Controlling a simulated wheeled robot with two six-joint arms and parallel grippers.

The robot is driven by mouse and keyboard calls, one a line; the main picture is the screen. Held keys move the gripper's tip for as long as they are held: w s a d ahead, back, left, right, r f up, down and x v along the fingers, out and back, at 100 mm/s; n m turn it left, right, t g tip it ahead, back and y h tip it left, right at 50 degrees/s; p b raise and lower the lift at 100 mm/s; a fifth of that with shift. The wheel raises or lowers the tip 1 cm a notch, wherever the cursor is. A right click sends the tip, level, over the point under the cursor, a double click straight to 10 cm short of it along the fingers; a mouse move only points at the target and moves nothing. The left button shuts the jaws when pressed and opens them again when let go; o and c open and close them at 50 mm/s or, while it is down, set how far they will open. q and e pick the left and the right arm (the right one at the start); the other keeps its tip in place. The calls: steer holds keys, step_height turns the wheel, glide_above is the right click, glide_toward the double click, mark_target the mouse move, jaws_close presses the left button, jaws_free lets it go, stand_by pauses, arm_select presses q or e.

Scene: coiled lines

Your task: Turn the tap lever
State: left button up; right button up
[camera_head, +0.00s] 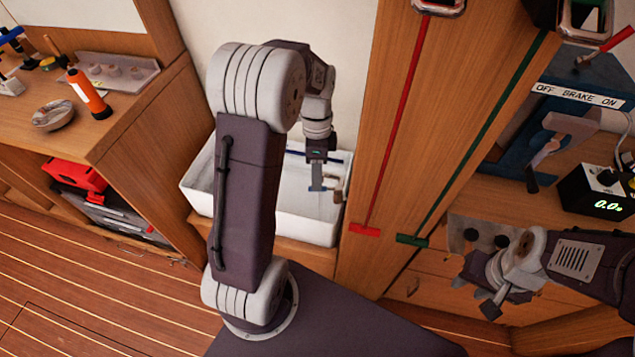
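A white sink basin (205,180) stands against the wall, partly hidden behind my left arm. A small tan, brass-like piece (338,190) shows at the basin's right side; it may be the tap or its lever, but it is too small to be sure. My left gripper (319,182) points down over the basin, just left of this piece. I cannot tell whether they touch or whether the fingers are open. My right gripper (488,300) hangs at the right in front of the drawers, well away from the sink, and its finger gap is unclear.
A wooden panel with a red line (396,120) and a green line (480,150) stands right of the sink. A counter at left holds an orange flashlight (88,93) and a bowl (53,115). A brake unit and a digital display (605,205) sit at right.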

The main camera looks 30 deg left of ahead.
arm_select(q)
steer(key=shift+s+d+f, duration=0.1)
steer(key=shift+s+f, duration=0.05)
steer(key=shift+f, duration=0.45)
steer(key=shift+s+f, duration=0.15)
steer(key=shift+f, duration=0.4)
jaws_close()
steer(key=shift+w, duration=0.1)
stand_by(0.4)
